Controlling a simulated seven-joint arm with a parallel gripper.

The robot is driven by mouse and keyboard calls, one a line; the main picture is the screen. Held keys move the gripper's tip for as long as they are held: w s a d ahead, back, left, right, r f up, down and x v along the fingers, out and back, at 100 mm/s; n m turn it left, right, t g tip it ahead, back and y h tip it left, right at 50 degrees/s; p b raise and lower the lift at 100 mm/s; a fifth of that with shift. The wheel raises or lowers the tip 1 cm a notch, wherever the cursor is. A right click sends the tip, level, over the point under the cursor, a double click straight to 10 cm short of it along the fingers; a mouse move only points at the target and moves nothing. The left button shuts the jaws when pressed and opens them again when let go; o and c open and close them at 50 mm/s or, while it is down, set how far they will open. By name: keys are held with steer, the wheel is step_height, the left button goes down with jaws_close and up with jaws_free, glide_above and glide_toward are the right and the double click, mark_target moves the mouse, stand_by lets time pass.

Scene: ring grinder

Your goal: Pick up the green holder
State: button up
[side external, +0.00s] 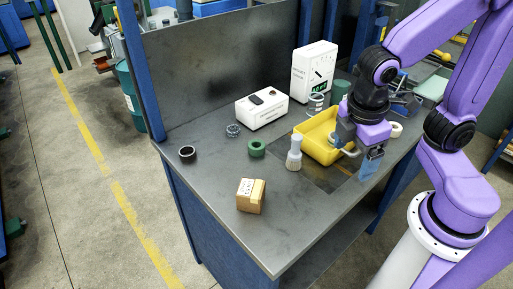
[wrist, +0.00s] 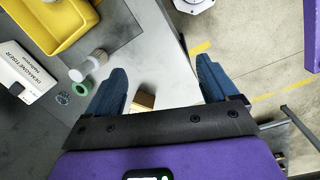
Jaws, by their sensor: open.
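A short green ring-shaped piece (side external: 257,149), the likeliest green holder, lies on the grey bench in the middle, left of the brush. It also shows in the wrist view (wrist: 83,87), left of my left finger and apart from it. A taller green cylinder (side external: 340,90) stands behind the yellow bin, partly hidden. My gripper (side external: 362,160) is above the right part of the bench, beside the yellow bin, well right of the green ring. In the wrist view my gripper's blue fingers (wrist: 161,82) are spread wide with nothing held between them.
A yellow bin (side external: 309,151), a pale brush (side external: 294,155), a cardboard box (side external: 251,196), a white demagnetizer box (side external: 262,109), a grey toothed ring (side external: 233,131) and a dark ring (side external: 187,154) are on the bench. The front left bench surface is mostly clear.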

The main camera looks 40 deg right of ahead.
steer(key=w+a+f+n+t+h, duration=0.1)
steer(key=w+a+f+n+h, duration=0.2)
steer(key=w, duration=0.5)
steer(key=w+a+f+n+h, duration=0.1)
steer(key=w+a+h, duration=0.2)
steer(key=w+a, duration=0.4)
steer(key=n+t+h, duration=0.2)
steer(key=n+h, duration=0.1)
steer(key=h, duration=0.2)
glide_toward(255, 145)
steer(key=shift+n+t, duration=0.3)
steer(key=x, duration=1)
steer(key=shift+s+d+f, duration=0.15)
steer(key=shift+d+f, duration=0.1)
steer(key=shift+d, duration=0.15)
steer(key=c, duration=1.1)
